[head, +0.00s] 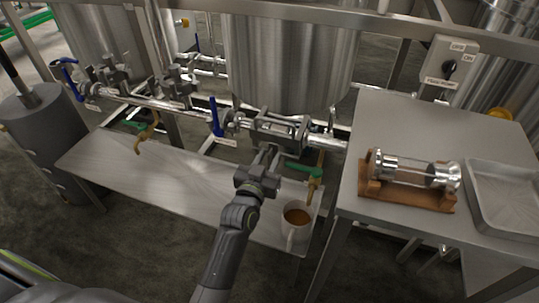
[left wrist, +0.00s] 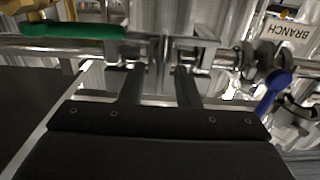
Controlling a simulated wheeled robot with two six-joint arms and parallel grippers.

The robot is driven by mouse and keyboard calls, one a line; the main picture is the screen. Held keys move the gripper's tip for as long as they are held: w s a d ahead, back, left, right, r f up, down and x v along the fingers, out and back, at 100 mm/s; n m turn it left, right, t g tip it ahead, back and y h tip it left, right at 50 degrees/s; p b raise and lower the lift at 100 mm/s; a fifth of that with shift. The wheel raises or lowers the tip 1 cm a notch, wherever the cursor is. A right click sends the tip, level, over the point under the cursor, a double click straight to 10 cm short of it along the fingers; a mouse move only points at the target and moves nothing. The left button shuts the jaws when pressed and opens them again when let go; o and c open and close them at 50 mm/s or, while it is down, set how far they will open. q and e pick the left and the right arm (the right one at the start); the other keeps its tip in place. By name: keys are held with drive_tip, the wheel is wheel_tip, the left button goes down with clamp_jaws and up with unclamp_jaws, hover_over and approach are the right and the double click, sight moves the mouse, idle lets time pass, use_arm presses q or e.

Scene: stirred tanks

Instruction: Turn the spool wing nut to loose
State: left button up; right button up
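The metal pipe line (head: 322,141) runs below the large tank, with a clamped spool section (head: 278,127) in it. My left gripper (head: 268,153) is just in front of this section, its fingers pointing at it. In the left wrist view the gripper (left wrist: 160,72) has its two dark fingers apart. A bright metal clamp part (left wrist: 160,52) shows between and beyond the fingertips; I cannot tell whether they touch it. The wing nut itself is too small to make out clearly, so its setting cannot be read. My right gripper is not in view.
A blue-handled valve (head: 215,117) is left of the spool, a green-handled valve (head: 303,169) right. A white mug (head: 297,226) with brown liquid stands on the low bench (head: 190,184). A glass cylinder (head: 410,170) on a wooden stand and a tray (head: 476,206) occupy the right table.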

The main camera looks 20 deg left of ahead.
use_arm(q)
drive_tip(key=shift+s, duration=0.1)
clamp_jaws()
idle(0.3)
